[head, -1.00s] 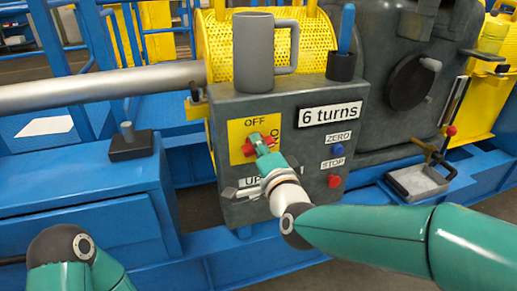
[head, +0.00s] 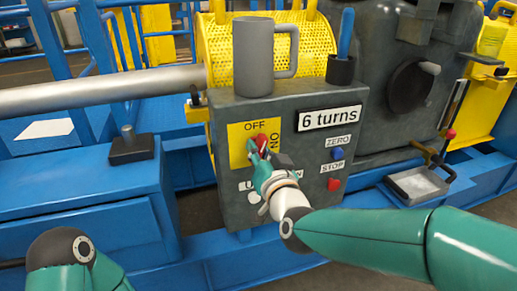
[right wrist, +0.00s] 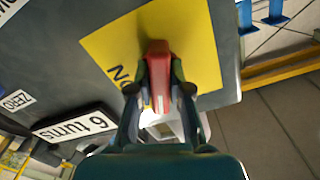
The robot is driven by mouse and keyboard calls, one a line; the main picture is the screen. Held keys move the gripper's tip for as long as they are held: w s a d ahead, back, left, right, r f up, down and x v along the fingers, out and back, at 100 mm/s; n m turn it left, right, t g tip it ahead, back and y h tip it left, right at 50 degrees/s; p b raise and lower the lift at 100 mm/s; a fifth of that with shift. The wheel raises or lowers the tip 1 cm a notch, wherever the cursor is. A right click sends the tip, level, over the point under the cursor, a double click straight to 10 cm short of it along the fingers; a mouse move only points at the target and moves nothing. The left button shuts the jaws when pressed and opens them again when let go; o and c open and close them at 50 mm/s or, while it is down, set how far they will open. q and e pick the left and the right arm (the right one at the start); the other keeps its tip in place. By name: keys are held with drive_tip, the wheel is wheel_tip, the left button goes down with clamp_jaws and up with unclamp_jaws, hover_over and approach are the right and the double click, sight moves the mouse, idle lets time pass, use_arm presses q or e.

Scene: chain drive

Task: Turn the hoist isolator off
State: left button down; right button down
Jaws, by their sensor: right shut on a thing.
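The hoist isolator is a red handle (head: 262,138) on a yellow plate (head: 238,133) marked OFF above and ON to the right, on the front of the grey control box (head: 225,105). My right gripper (head: 256,152) is at the handle, partly covering it. In the right wrist view my right gripper (right wrist: 159,85) is shut on the red handle (right wrist: 158,62), with a finger on each side. A white mark shows at the handle's near end. I cannot tell exactly where the handle points. My left gripper is out of view.
A "6 turns" display (head: 330,118), a blue ZERO button (head: 337,154) and a red STOP button (head: 334,185) sit right of the plate. A grey mug (head: 255,60) and a dark cup (head: 340,70) holding a blue-handled thing stand on the box.

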drive_tip(key=shift+f+n+p, duration=0.2)
drive_tip(key=shift+n, duration=0.9)
drive_tip(key=shift+f+n+p, duration=0.15)
drive_tip(key=shift+n+p, duration=0.05)
drive_tip(key=shift+n, duration=0.9)
drive_tip(key=c, duration=1.2)
unclamp_jaws()
drive_tip(key=shift+o, duration=0.6)
drive_tip(key=shift+r, duration=0.2)
drive_tip(key=v, duration=1.2)
